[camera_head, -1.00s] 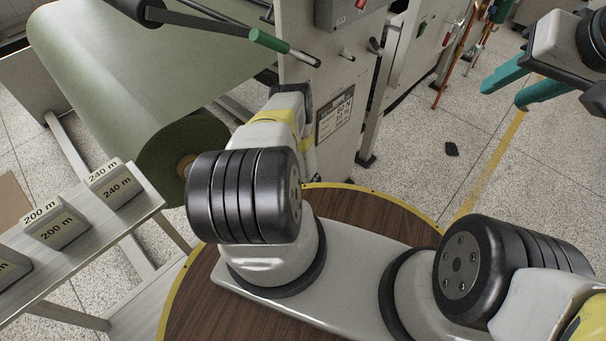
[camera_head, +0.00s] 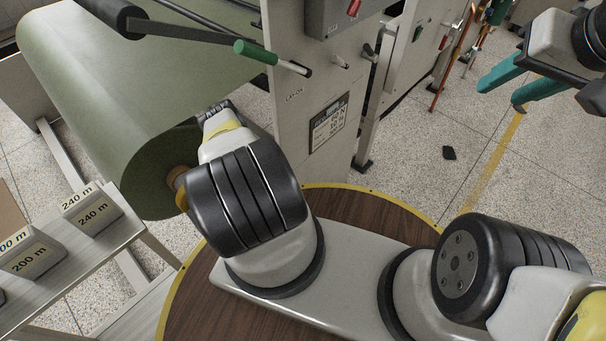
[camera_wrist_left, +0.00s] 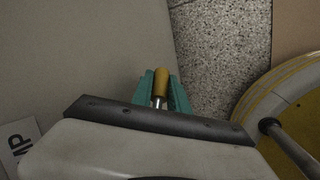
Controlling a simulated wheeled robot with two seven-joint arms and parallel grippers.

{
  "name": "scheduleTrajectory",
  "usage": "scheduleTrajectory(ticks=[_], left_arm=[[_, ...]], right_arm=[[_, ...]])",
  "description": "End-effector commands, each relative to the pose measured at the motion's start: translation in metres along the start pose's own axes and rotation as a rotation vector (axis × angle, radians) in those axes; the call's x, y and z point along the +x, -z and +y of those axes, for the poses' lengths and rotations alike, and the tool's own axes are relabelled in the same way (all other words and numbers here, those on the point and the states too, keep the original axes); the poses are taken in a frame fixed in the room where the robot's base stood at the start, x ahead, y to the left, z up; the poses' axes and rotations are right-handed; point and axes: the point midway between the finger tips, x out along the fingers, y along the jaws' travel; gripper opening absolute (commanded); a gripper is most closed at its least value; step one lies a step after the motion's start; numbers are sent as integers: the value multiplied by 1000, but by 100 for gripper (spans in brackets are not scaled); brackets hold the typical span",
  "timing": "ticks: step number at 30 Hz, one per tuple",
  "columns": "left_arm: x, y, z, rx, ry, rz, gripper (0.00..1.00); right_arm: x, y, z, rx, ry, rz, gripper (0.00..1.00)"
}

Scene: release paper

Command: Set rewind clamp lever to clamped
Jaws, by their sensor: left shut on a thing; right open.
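In the left wrist view, a lever with a yellow grip (camera_wrist_left: 161,82) and a bright metal shaft stands between the teal fingers of my left gripper (camera_wrist_left: 161,78). The gripper is shut on the lever. A partly visible label ending in "MP" (camera_wrist_left: 22,140) is on the grey surface at lower left. In the head view, my left gripper and this lever are hidden behind my left arm. My right gripper (camera_head: 499,95) is open and empty at the upper right, away from the machine.
A large green paper roll (camera_head: 110,110) fills the upper left. A green-handled bar (camera_head: 256,52) crosses the grey machine panel (camera_head: 300,120). A shelf (camera_head: 140,225) with labelled blocks (camera_head: 92,210) stands at left. The speckled floor is mostly open at right.

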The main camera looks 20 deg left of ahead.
Motion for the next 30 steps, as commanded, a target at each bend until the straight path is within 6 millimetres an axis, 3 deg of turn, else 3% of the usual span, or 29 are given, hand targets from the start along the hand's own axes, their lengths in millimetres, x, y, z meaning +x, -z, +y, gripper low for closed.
scheduleTrajectory(ticks=[14, 15, 18, 30], left_arm=[[-2, 3, -1, -4, -10, -9, 0], [-2, 2, -1, -4, -10, -9, 24], [-2, 2, -1, -4, -9, -9, 41], [0, 0, 0, 4, -2, -1, 41]], right_arm=[[0, 0, 0, 0, 0, 0, 41], [0, 0, 0, 0, 0, 0, 41], [0, 0, 0, 0, 0, 0, 41], [0, 0, 0, 0, 0, 0, 41]])
